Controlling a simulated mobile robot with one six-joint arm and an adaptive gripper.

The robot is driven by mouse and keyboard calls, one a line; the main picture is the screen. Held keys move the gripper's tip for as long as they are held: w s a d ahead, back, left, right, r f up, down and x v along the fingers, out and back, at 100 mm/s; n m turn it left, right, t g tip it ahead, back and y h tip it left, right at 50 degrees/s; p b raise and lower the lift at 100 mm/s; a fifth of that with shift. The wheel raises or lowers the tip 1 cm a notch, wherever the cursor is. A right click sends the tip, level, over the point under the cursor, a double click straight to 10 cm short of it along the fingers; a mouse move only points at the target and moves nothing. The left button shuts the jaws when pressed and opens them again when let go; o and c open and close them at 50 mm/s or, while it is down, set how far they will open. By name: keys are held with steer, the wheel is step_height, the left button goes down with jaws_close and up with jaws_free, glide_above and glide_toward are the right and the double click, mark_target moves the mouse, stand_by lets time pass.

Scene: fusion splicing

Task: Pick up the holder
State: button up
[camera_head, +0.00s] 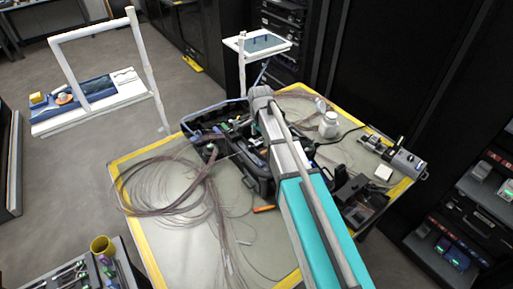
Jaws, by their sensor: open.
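I cannot tell for certain which thing is the holder. On the right part of the yellow-edged table (185,262) stands a black device (358,193) with upright parts. Behind it is a grey and black device (402,160), with a small dark piece (372,142) at its left end. My teal and grey arm reaches from the bottom edge across the table and covers part of it. My gripper does not show; its jaws and any contact with an object are hidden.
An open black case (258,182) with tools sits mid-table. Loose cables (172,192) spread at left. A white bottle (328,126) and small white box (383,172) stand at right. A tool cart (88,277) with a yellow cup (101,246) is lower left. Dark racks border the right.

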steer(key=shift+f+b, duration=0.45)
steer(key=shift+f, duration=0.25)
jaws_close()
stand_by(0.5)
steer(key=shift+r, duration=0.2)
step_height(320, 180, up, 2)
steer(key=p, duration=0.2)
steer(key=shift+r+p, duration=0.15)
steer(key=shift+p, duration=0.2)
steer(key=s+d+r+p, duration=0.5)
steer(key=s+r+p, duration=0.5)
steer(key=s, duration=0.3)
steer(key=shift+r, duration=0.15)
